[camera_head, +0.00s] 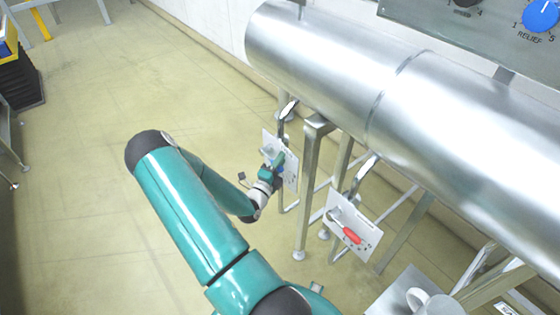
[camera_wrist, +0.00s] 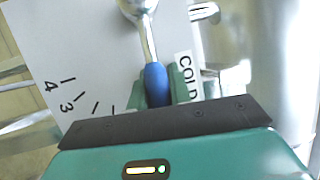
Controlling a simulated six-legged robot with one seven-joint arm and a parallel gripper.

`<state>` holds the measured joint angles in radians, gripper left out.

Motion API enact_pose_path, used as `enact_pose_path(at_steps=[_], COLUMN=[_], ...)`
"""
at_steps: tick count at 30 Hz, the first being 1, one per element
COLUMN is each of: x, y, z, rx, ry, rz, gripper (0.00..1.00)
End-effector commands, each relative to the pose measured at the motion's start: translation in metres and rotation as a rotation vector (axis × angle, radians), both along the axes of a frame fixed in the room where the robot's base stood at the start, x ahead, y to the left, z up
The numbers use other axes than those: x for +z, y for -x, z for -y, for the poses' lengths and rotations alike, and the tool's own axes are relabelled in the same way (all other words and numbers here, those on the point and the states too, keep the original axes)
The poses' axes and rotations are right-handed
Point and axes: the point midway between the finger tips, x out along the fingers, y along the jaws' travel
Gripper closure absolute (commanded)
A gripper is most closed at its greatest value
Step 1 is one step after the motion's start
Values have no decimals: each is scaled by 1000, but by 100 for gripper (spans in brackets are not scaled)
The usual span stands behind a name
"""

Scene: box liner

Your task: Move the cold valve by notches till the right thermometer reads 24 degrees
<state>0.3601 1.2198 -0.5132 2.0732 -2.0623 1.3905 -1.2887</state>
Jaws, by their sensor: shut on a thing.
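The cold valve is a lever on a white plate (camera_head: 291,178) below the big metal pipe. Its blue handle (camera_wrist: 156,84) and metal stem show in the wrist view, beside a "COLD" label (camera_wrist: 186,80). Scale marks with 3 and 4 (camera_wrist: 66,97) are at the lower left of the plate. My gripper (camera_wrist: 157,97) is shut on the blue handle, with one finger on each side of it. In the head view my gripper (camera_head: 278,164) is at the plate and largely covers the handle. No thermometer shows in either view.
A second plate with a red-handled lever (camera_head: 352,235) stands to the right. The large pipe (camera_head: 390,80) and metal legs (camera_head: 309,190) are close to my arm. A panel has a blue RELIEF knob (camera_head: 539,16). Floor at left is open.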

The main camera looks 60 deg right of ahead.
Motion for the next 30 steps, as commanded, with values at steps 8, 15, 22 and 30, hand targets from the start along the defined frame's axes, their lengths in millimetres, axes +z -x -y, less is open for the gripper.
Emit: enact_pose_path(at_steps=[8,15,22,30], x=[-19,-26,-25,-25], y=[-4,-5,-5,-5], z=[1,2,2,2], rx=[4,4,4,3], ry=[111,158,156,156], rz=[211,308,307,306], gripper=[100,100,100,59])
